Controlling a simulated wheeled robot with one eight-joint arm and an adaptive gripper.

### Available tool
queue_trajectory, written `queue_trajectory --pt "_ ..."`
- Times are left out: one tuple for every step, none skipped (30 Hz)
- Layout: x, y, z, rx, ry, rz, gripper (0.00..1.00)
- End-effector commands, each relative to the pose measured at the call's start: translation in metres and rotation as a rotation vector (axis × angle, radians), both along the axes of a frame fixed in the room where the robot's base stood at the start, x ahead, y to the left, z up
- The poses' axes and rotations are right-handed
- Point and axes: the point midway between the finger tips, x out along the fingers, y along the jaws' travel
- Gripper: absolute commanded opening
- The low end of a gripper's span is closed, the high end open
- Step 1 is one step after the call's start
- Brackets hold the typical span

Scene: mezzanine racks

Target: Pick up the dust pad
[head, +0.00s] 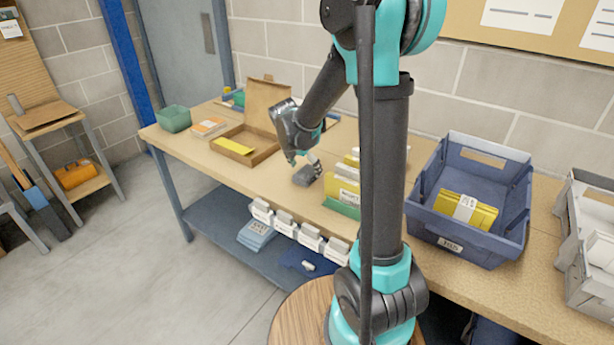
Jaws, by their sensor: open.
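A small dark grey pad (304,177), which looks like the dust pad, lies on the wooden bench top (290,194) near its front edge. My gripper (303,160) is open and points down just above the pad, with its fingertips close to the pad's upper side. I cannot tell whether the fingers touch the pad or straddle it. My arm comes down to it from the upper right.
Yellow packets in a green holder (341,206) stand close to the right of the pad. An open cardboard box (240,154) with a yellow item lies to the left. A blue-grey bin (459,240) stands at the right. White labelled holders (285,222) line the bench's front edge.

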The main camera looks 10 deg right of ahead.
Motion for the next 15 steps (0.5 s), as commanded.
queue_trajectory --pt "0.0015 -0.0016 -0.0050 0.000 0.000 -0.001 0.80" --pt "0.0020 -0.0022 -0.0072 0.000 0.000 -0.001 0.80" --pt "0.0028 -0.0028 -0.0094 0.000 0.000 -0.001 0.80" --pt "0.0031 -0.0031 -0.0105 0.000 0.000 -0.001 0.80" --pt "0.0032 -0.0033 -0.0114 0.000 0.000 0.000 0.80" --pt "0.0033 -0.0036 -0.0120 0.000 0.000 0.000 0.80" --pt "0.0033 -0.0036 -0.0122 0.000 0.000 0.000 0.80" --pt "0.0032 -0.0036 -0.0122 0.000 0.000 0.000 0.80" --pt "0.0032 -0.0036 -0.0122 0.000 0.000 0.000 0.80" --pt "0.0032 -0.0036 -0.0121 0.000 0.000 0.000 0.80" --pt "0.0032 -0.0036 -0.0121 0.000 0.000 0.000 0.80" --pt "0.0031 -0.0036 -0.0120 0.000 0.000 0.000 0.80" --pt "0.0031 -0.0036 -0.0120 0.000 0.000 0.000 0.80" --pt "0.0031 -0.0036 -0.0120 0.000 0.000 0.000 0.80" --pt "0.0032 -0.0036 -0.0121 0.000 0.000 0.000 0.80"
